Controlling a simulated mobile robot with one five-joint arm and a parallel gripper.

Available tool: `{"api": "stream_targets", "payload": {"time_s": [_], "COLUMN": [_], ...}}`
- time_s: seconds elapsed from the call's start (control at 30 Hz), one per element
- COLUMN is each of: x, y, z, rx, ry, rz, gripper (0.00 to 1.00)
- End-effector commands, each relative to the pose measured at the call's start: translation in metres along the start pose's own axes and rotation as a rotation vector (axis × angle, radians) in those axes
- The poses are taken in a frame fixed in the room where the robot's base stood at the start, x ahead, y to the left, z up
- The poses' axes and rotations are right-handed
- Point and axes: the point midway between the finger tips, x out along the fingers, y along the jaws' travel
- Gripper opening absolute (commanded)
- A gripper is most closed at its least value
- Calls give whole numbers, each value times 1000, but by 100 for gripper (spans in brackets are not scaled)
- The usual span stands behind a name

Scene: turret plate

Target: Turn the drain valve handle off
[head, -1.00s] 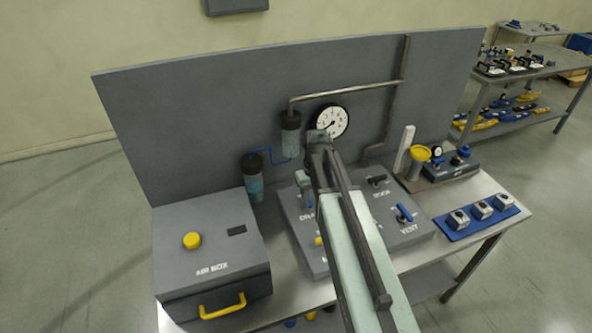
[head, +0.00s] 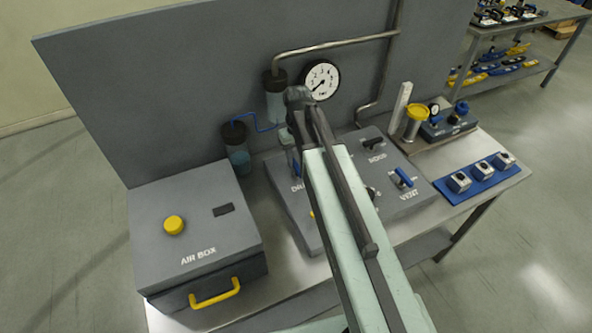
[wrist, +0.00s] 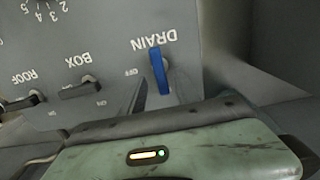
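The drain valve handle (wrist: 160,72) is a blue lever on the grey turret plate (wrist: 195,50), beside the upside-down word DRAIN in the wrist view. It lies lengthwise up and down in that picture, with a small OFF mark to its left. In the head view my arm hides most of the drain corner; only a bit of blue shows there. My gripper (head: 290,148) is over that corner, pointing down. In the wrist view its green body fills the bottom, close to the handle's lower end. The fingertips are not clear, and I cannot tell whether they touch the handle.
Black BOX (wrist: 78,88) and ROOF (wrist: 22,102) handles sit along the same plate. A blue VENT handle (head: 402,178) is at its right. The air box (head: 195,225) stands left. The gauge (head: 321,80) and pipes are behind, on the upright panel (head: 150,100).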

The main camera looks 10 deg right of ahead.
Motion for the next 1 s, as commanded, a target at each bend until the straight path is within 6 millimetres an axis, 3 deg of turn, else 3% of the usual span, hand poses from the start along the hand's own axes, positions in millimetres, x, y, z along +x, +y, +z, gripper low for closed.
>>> {"api": "stream_targets", "payload": {"time_s": [0.03,0.1,0.43,0.57,1.0], "x": [19,27,28,28,28], "y": [0,0,0,1,1], "z": [0,0,0,0,1], "rx": [0,0,1,1,56], "ry": [0,0,0,0,0], "rz": [0,0,0,0,-4], "gripper": [38,38,38,2,0]}}
